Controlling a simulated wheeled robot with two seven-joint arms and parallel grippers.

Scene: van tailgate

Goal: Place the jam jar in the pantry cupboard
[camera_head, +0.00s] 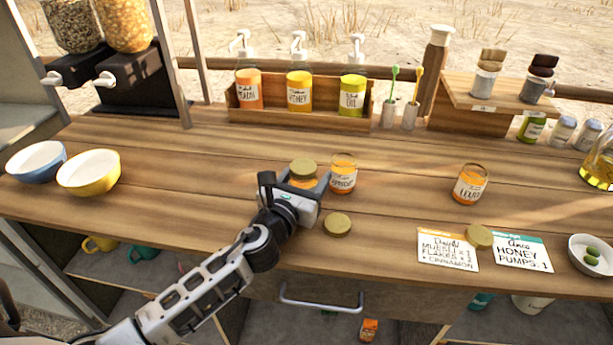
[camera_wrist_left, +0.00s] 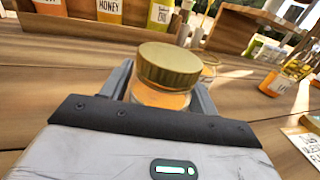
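A glass jar with orange contents and a gold lid (camera_head: 303,167) is on the counter side of my left gripper (camera_head: 308,186). In the left wrist view the lidded jar (camera_wrist_left: 166,72) is upright between the two fingers (camera_wrist_left: 163,92), close to both. Whether the fingers press on it, and whether its base rests on the counter, is hidden; so is its label. An open orange jar (camera_head: 343,175) stands just right of it. Another open orange jar (camera_head: 469,186) stands further right. No cupboard is clearly identifiable. My right gripper is not in view.
Loose gold lids lie on the counter (camera_head: 338,224) and on the cards (camera_head: 479,237). A wooden rack (camera_head: 300,119) of pump bottles stands behind. Bowls (camera_head: 88,172) are at left. A drawer handle (camera_head: 320,306) and lower shelves with mugs (camera_head: 100,243) are below. Counter left of the gripper is clear.

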